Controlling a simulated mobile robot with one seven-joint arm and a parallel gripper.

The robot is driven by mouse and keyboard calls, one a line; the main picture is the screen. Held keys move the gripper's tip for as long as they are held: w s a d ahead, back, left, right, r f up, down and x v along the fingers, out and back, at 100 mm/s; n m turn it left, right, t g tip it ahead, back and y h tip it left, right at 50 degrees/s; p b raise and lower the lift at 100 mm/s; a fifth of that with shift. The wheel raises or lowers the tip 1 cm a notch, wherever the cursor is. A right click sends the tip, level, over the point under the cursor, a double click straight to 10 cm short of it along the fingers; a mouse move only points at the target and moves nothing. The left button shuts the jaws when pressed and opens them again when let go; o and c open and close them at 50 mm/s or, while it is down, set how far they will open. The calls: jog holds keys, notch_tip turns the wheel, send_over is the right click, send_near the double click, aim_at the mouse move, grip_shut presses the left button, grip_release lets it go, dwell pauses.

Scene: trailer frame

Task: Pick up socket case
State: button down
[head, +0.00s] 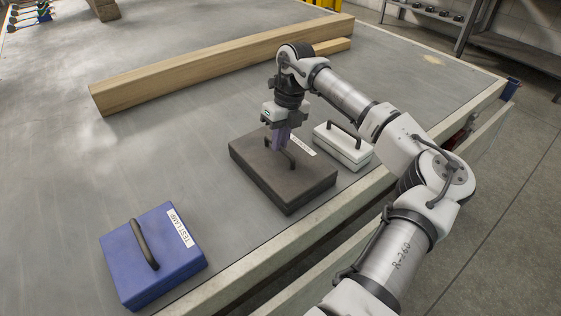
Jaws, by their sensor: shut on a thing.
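A dark brown-grey case (262,178) with a black handle sits near the table's front edge, in the middle of the head view. Its small white label is too small and too hidden to read, so I cannot tell from it whether this is the socket case. My gripper (281,146) points down over this case and is shut on its handle. The fingers hide part of the handle. The case appears to rest on the table; I cannot make out a gap under it.
A blue case (178,265) labelled TEST LAMP lies at the front left. A white case (354,154) with a dark handle stands close right of the dark case. A long wooden beam (200,68) lies behind. The grey table (60,170) is clear at left.

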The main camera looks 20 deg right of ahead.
jog(key=shift+r, duration=0.2)
notch_tip(320, 180, up, 20)
jog(key=shift+r+p, duration=0.25)
jog(key=shift+p, duration=0.05)
dwell(0.3)
